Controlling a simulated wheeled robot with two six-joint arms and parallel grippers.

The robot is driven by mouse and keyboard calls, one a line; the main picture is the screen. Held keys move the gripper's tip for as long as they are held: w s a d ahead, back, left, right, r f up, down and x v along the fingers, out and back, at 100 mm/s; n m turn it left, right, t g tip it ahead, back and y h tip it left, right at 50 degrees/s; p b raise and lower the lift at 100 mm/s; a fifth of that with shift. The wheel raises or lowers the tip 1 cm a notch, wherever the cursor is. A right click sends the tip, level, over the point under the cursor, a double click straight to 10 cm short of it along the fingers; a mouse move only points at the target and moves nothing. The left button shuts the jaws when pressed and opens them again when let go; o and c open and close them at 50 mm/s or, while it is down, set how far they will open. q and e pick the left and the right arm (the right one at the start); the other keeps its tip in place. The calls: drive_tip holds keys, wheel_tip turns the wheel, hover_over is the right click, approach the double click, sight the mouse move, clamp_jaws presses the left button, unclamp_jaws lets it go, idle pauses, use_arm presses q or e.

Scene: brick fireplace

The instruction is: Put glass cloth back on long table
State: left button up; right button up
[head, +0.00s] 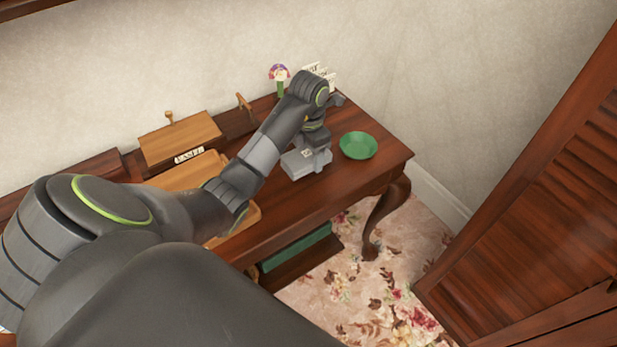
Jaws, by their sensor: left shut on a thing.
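The long table (330,190) is dark reddish wood with a curved leg and stands against the wall. My left gripper (307,170) is over the right part of its top, pointing down, close to the surface. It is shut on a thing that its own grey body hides. I cannot make out the glass cloth anywhere in the head view. I cannot tell whether the held thing touches the table. My right gripper is not in view.
A green bowl (358,146) stands just right of my left gripper. A flower in a green holder (280,82) and white lettered cards (318,72) are behind. A wooden box (180,139) stands left. A louvred wooden door (550,200) is at right.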

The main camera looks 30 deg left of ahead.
use_arm(q)
drive_tip(key=b, duration=0.3)
hover_over(309, 183)
wheel_tip(309, 183, down, 4)
drive_tip(key=shift+d+f, duration=0.1)
drive_tip(key=shift+f, duration=0.05)
drive_tip(key=shift+s+f, duration=0.1)
drive_tip(key=shift+f, duration=0.05)
wheel_tip(309, 183, down, 3)
drive_tip(key=shift+f+p, duration=0.1)
drive_tip(key=shift+p, duration=0.35)
drive_tip(key=shift+f, duration=0.55)
drive_tip(key=shift+f, duration=0.1)
drive_tip(key=o, duration=0.9)
drive_tip(key=shift+o, duration=0.2)
